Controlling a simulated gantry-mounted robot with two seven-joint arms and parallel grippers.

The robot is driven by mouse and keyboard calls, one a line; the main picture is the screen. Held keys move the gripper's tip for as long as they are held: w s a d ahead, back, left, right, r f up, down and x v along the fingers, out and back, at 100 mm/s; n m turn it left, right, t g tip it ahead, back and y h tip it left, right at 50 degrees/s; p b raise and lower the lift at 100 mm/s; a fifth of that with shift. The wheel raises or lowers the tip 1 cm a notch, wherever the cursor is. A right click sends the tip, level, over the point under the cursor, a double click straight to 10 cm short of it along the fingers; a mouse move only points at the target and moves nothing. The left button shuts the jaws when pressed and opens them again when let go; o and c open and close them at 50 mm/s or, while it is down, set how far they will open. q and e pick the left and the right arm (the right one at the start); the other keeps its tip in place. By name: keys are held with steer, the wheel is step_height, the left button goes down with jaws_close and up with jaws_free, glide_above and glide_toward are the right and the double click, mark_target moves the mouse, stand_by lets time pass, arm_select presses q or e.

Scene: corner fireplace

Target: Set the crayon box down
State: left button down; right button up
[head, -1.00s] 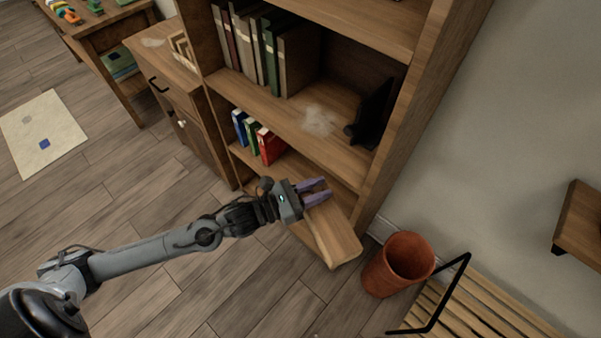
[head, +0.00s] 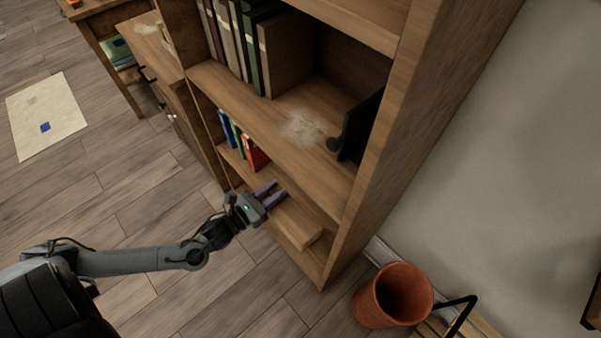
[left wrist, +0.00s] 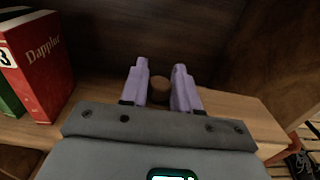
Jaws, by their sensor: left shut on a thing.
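My left gripper (head: 272,194) is at the low, open part of the bookcase, just above a wooden board (head: 298,232). Its purple fingers point into the bookcase. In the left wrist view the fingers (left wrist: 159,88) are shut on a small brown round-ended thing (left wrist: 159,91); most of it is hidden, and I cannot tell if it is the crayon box. No other crayon box can be made out. My right gripper is not in view.
A red book (left wrist: 38,68) stands on the low shelf left of my left gripper, with blue and green ones beside it. The bookcase's side panel (head: 385,165) rises to the right. A terracotta pot (head: 392,296) stands on the floor at lower right.

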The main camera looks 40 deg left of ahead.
arm_select(q)
steer(key=w+f+b, duration=0.3)
steer(key=w, duration=0.1)
steer(key=w+a+f+b, duration=0.1)
steer(key=w+f+b, duration=0.2)
steer(key=f, duration=0.1)
steer(key=w+f+b, duration=0.4)
steer(key=shift+w+a+f, duration=0.15)
steer(key=shift+w+a, duration=0.05)
steer(key=shift+w, duration=0.1)
steer(key=c, duration=0.8)
jaws_free()
steer(key=shift+s, duration=0.1)
